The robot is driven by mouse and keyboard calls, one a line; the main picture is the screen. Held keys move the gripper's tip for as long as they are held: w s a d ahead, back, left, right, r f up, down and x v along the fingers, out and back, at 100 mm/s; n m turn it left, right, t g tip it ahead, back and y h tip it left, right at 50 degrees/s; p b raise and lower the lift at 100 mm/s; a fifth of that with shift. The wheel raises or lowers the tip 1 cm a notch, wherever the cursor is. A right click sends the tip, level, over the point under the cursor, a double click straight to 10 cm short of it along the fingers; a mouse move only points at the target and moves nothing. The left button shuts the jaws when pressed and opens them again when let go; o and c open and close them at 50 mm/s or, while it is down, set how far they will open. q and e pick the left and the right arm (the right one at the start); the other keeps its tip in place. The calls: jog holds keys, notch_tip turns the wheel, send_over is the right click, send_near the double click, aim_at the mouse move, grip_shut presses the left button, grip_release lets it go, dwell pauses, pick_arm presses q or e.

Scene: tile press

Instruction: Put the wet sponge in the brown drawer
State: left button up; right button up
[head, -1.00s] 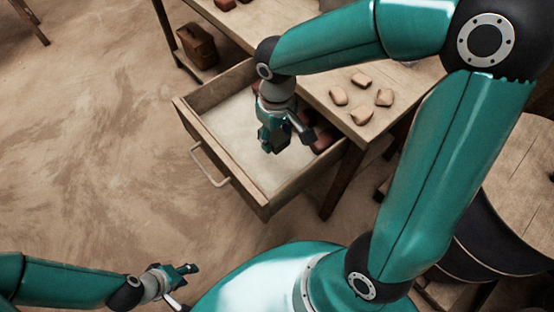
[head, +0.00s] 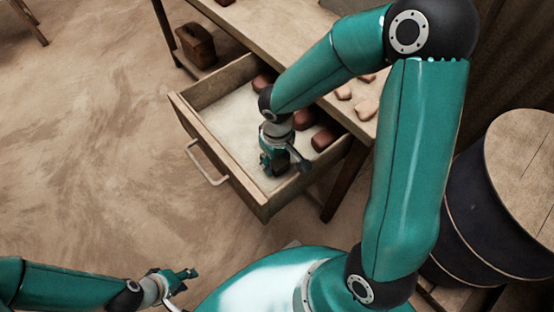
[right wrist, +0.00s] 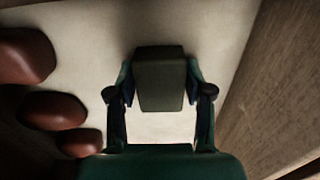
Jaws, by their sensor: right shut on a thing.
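The brown wooden drawer (head: 225,170) is pulled out from under the worktable, with a pale bottom and a metal handle on its front. My right gripper (head: 274,166) is inside the drawer outline, low over its near right part. In the right wrist view it is shut on the wet sponge (right wrist: 160,85), a dark grey-green block, with a finger on each side. The pale drawer bottom shows around the sponge; I cannot tell whether the two touch. My left gripper (head: 181,287) is open and empty at the lower left, away from the drawer.
Several reddish-brown rounded pieces (right wrist: 55,110) lie in the drawer along its table side. Tan pieces (head: 366,108) lie on the worktable (head: 275,50). A dark drum with a wooden top (head: 525,150) stands at the right. The floor left of the drawer is clear.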

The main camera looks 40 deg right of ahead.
aim_at(278, 161)
jog(key=o, duration=1)
jog(key=shift+r, duration=0.25)
notch_tip(278, 161, up, 12)
jog(key=p, duration=0.3)
jog(key=shift+f, duration=0.15)
jog(key=shift+s+f, duration=0.1)
